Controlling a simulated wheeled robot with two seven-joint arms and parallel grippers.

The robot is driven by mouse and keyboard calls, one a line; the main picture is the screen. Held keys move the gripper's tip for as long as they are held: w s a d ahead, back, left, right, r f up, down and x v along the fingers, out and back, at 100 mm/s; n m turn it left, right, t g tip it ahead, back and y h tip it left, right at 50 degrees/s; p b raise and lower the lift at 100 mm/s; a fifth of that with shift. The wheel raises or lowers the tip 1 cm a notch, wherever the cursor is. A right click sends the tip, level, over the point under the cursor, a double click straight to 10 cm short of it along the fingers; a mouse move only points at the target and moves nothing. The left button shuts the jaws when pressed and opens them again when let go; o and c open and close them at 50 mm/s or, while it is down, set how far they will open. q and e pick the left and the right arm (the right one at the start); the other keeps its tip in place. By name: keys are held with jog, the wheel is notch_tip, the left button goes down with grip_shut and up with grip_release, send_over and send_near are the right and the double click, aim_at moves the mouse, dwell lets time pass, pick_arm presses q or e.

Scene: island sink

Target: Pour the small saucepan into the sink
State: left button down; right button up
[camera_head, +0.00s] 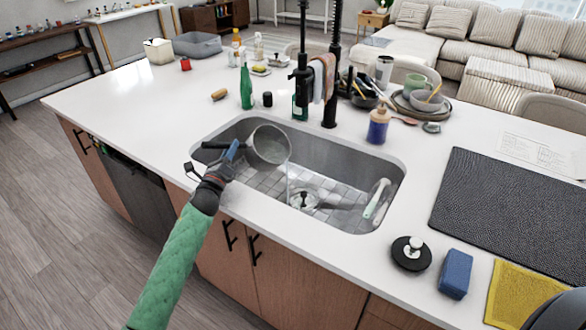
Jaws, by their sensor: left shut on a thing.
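The small saucepan (271,145) is a grey metal pan with a dark handle. It is tilted on its side over the left part of the sink (385,172), its open mouth facing right and down. A thin pale stream of liquid runs from its rim towards the drain. My left gripper (230,155) is shut on the saucepan's handle at the sink's left edge. My right gripper is out of view. The sink is a steel basin with a grid rack on its floor. A light-handled brush (376,198) leans inside at the right.
A black faucet (333,75) rises behind the sink. A soap bottle (378,126), a green bottle (246,88) and stacked dishes (420,103) stand around it. A black mat (510,213), a blue sponge (455,274) and a yellow cloth (520,292) lie at right. The counter's left part is largely clear.

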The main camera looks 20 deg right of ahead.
pick_arm(q)
jog(key=shift+s+r, duration=0.1)
jog(key=shift+r, duration=0.05)
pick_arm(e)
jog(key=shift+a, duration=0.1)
pick_arm(q)
jog(key=shift+s+d+r+m, duration=0.1)
jog(key=shift+m, duration=0.2)
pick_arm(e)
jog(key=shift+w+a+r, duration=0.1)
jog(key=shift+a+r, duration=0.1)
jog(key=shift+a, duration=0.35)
pick_arm(q)
jog(key=shift+s+d+r, duration=0.1)
jog(key=shift+d+r, duration=0.05)
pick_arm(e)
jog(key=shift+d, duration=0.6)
pick_arm(q)
jog(key=shift+s+r+m, duration=0.1)
jog(key=shift+m, duration=0.2)
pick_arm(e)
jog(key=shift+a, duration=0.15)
pick_arm(q)
jog(key=shift+s+d+r+h, duration=0.1)
jog(key=shift+h, duration=0.3)
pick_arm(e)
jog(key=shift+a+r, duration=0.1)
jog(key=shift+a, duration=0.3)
